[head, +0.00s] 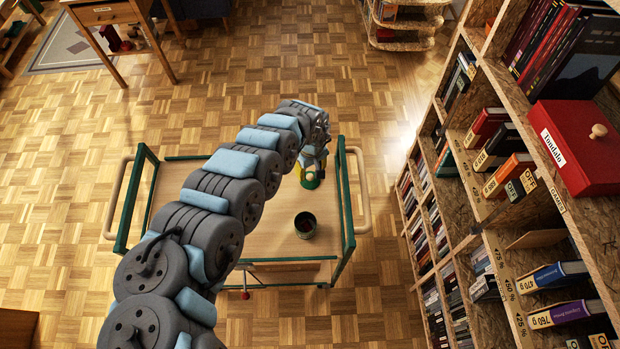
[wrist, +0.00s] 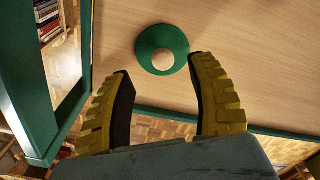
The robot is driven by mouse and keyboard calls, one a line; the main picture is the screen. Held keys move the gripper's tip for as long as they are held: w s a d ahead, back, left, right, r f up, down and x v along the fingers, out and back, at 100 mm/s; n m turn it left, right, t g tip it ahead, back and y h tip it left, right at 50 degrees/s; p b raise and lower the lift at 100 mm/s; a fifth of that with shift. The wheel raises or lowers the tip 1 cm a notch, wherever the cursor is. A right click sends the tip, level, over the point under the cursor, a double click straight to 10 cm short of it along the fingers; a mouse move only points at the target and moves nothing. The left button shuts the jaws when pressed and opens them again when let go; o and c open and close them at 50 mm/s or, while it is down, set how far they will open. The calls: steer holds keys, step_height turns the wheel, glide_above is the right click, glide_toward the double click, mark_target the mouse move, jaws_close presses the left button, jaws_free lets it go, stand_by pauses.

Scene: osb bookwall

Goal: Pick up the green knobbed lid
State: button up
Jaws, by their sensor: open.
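The green knobbed lid (wrist: 145,45) is round and dark green with a pale wooden knob (wrist: 163,60) at its centre. It lies on the light wooden top of a trolley. In the wrist view my gripper (wrist: 161,72) is open, its yellow fingers spread to either side below the lid in the picture, with nothing between them. In the head view the gripper (head: 311,166) is over the right part of the trolley top, and part of the green lid (head: 312,184) shows just below it. I cannot tell the exact height gap.
The trolley (head: 265,170) has a green frame with raised corner posts. A dark open pot (head: 305,225) stands on its top, nearer than the lid. A tall bookshelf (head: 470,215) with a red box (head: 575,150) rises at the right. Parquet floor surrounds the trolley.

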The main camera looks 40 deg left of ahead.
mark_target(310, 176)
steer(key=shift+s+f+b, duration=0.2)
steer(key=shift+f+b, duration=0.25)
steer(key=shift+f, duration=2.05)
jaws_close()
